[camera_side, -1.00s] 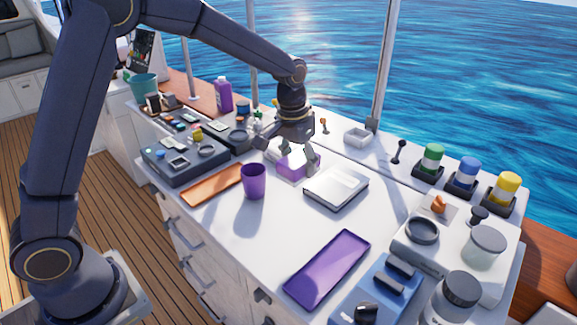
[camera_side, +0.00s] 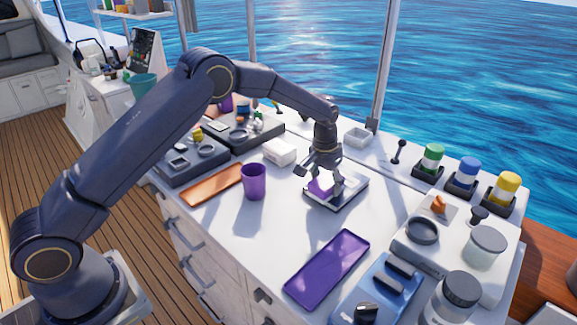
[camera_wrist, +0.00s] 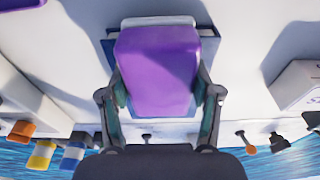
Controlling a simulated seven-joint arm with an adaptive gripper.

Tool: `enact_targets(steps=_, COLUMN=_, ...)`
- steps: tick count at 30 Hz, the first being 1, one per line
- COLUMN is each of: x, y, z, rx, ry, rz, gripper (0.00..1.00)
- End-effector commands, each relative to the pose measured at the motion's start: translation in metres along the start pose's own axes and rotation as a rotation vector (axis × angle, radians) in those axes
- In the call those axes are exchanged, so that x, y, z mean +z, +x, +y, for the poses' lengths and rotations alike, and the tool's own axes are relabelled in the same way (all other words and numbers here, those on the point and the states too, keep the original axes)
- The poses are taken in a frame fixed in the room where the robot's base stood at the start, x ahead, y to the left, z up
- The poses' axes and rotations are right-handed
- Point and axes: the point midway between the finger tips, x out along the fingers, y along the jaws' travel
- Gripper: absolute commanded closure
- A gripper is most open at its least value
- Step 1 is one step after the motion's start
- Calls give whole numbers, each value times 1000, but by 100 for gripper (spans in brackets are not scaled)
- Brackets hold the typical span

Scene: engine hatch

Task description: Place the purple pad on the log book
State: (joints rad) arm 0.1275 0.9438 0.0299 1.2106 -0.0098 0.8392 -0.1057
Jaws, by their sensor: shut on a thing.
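The purple pad (camera_wrist: 157,70) fills the middle of the wrist view, between the two fingers of my gripper (camera_wrist: 158,112). In the side view the pad (camera_side: 320,187) is partly hidden by the fingers. My gripper (camera_side: 326,180) is shut on it, right over the log book. The log book (camera_side: 350,192) is a pale, flat book with a dark edge lying on the white counter. In the wrist view the book's blue edge (camera_wrist: 204,45) shows behind the pad. I cannot tell whether the pad touches the book.
A purple cup (camera_side: 254,182) and an orange tray (camera_side: 213,184) stand left of the book. A white block (camera_side: 279,151) lies behind left. A purple tray (camera_side: 327,268) lies in front. A white unit with jars (camera_side: 440,245) stands to the right.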

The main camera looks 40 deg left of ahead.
Motion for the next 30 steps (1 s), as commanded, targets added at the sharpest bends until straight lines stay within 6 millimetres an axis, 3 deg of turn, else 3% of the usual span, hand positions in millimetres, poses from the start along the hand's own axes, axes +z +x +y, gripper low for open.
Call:
enact_targets(steps=8, x=0, y=2, z=0, rx=0, ry=0, rz=0, gripper=73)
enact_targets(steps=9, x=0, y=2, z=0, rx=0, ry=0, rz=1, gripper=34)
enact_targets(steps=15, x=0, y=2, z=0, rx=0, ry=0, rz=1, gripper=13)
enact_targets(steps=26, x=0, y=0, z=0, rx=0, ry=0, rz=2, gripper=12)
enact_targets(steps=30, x=-1, y=-17, z=0, rx=1, ry=0, rz=4, gripper=12)
